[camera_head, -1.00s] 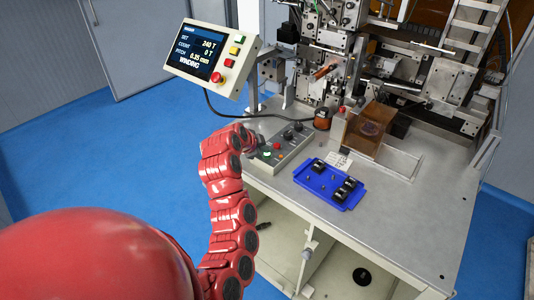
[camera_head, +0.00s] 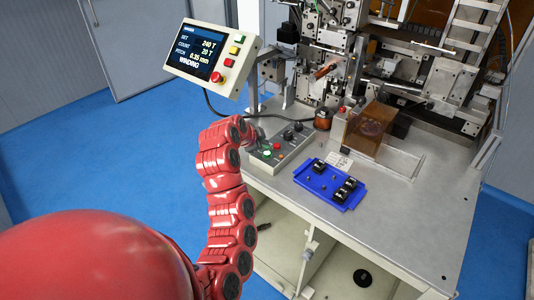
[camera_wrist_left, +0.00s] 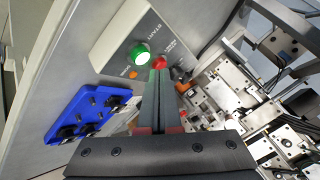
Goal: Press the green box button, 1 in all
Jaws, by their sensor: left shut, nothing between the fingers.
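The green button (camera_wrist_left: 141,54) sits on the sloped grey control box (camera_head: 295,150). It looks bright, as if lit, in the left wrist view. It also shows as a small green dot in the head view (camera_head: 267,153). A red button (camera_wrist_left: 159,62) is beside it. My left gripper (camera_wrist_left: 159,75) is shut and empty, its fingertips close to the two buttons in the picture; they appear apart from the green one. In the head view the left gripper (camera_head: 256,136) is over the left end of the box, partly hidden by my wrist. My right gripper is not in view.
A tilted screen (camera_head: 200,50) reads WINDING, SET 240 T and COUNT 20 T, with its own buttons alongside. A blue tray (camera_head: 330,185) with several black parts lies right of the box. A brown clear cover (camera_head: 372,128) and the winder stand behind. The front right tabletop is clear.

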